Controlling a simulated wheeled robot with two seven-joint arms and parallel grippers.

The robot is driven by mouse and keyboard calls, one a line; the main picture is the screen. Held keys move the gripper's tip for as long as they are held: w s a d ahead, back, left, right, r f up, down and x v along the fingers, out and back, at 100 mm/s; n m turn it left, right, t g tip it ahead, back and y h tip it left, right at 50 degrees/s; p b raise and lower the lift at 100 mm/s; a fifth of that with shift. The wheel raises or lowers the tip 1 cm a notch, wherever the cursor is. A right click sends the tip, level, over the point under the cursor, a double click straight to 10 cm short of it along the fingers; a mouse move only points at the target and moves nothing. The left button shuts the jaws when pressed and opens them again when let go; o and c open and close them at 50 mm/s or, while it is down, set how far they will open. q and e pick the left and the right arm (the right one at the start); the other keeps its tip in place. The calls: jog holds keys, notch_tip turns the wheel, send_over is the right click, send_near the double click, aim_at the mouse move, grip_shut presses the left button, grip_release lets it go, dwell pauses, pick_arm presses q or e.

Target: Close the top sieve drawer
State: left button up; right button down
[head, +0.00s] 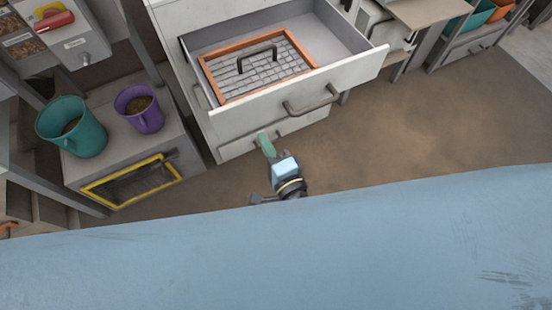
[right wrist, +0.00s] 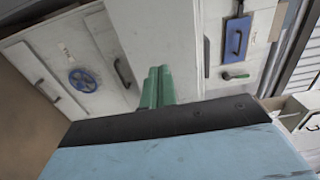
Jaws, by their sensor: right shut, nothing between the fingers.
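The open sieve drawer (head: 350,73) is pulled out of the white cabinet in the head view, with a dark bar handle (head: 312,101) on its front. A sieve tray (head: 218,83) with an orange frame and a dark grip lies inside it. My right gripper (head: 264,143) has green fingers pressed together, with nothing between them. In the head view it appears below the drawer front, left of the handle; contact cannot be told. In the right wrist view the shut fingers (right wrist: 157,87) point toward a plain white surface. My left gripper is out of view.
A closed lower drawer (head: 238,147) is under the open one. At left, a teal mug (head: 72,127) and a purple mug (head: 139,107) stand on a grey box with a yellow-framed window (head: 130,182). The brown floor (head: 420,120) at right is clear.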

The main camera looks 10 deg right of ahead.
aim_at(251, 117)
jog(key=shift+x, duration=2.8)
